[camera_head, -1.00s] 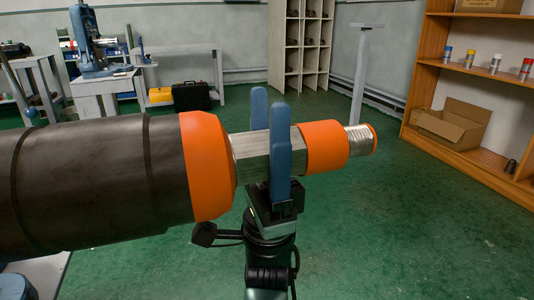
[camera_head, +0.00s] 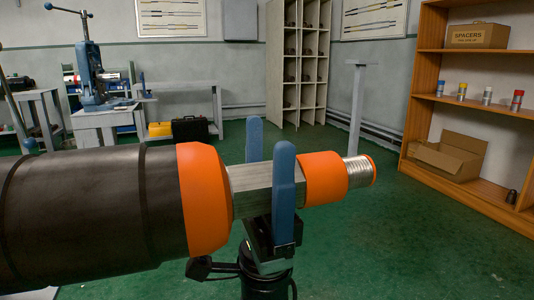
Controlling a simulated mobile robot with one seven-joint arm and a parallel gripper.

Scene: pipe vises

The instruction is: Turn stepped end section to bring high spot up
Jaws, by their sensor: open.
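The stepped end section lies roughly level across the view. It has a thick dark body (camera_head: 90,215), an orange tapered collar (camera_head: 204,198), a grey flat-sided metal part (camera_head: 249,190), a narrower orange band (camera_head: 323,178) and a bare threaded metal tip (camera_head: 357,170). My gripper (camera_head: 269,134) comes up from below at the grey flat-sided part. Its blue fingers are open, one on the near side and one on the far side, with tips above the part. I cannot tell whether either finger touches it. The far finger is partly hidden behind the part.
An orange shelf unit (camera_head: 410,120) with a cardboard box (camera_head: 450,158) and small cans stands at the right. A blue press (camera_head: 92,75) on a bench, a black case (camera_head: 190,129) and a pigeonhole rack (camera_head: 300,65) stand behind.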

